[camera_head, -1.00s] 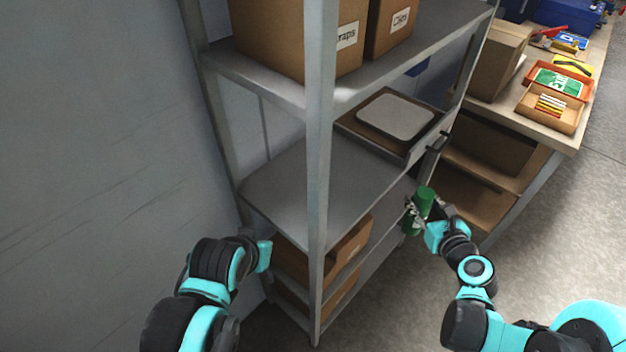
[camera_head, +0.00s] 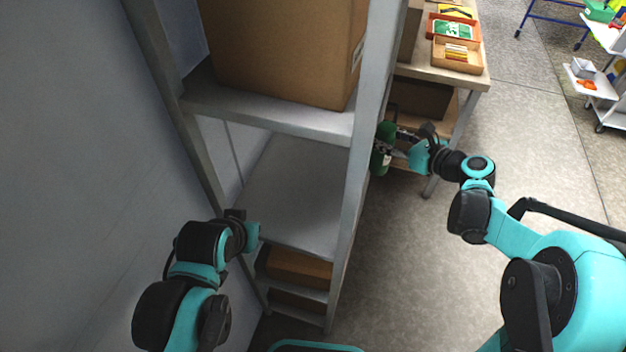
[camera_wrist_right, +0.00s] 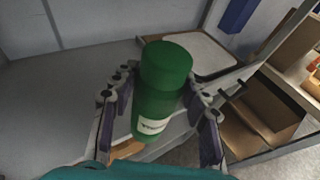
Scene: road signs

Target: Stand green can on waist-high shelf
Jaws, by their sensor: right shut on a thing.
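The green can (camera_head: 382,150) is upright in my right gripper (camera_head: 395,148), just right of the shelf unit's front post in the head view. In the right wrist view the can (camera_wrist_right: 162,88) stands between the two fingers (camera_wrist_right: 160,115), which are shut on its sides; a white label shows low on it. The waist-high shelf (camera_head: 295,190) is a bare grey board, partly hidden by the post. It also shows in the right wrist view (camera_wrist_right: 60,100). My left gripper (camera_head: 248,232) is beside the unit's near left side; its fingers are hidden.
The grey front post (camera_head: 360,160) stands between the can and the shelf in the head view. A large carton (camera_head: 285,50) fills the shelf above.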

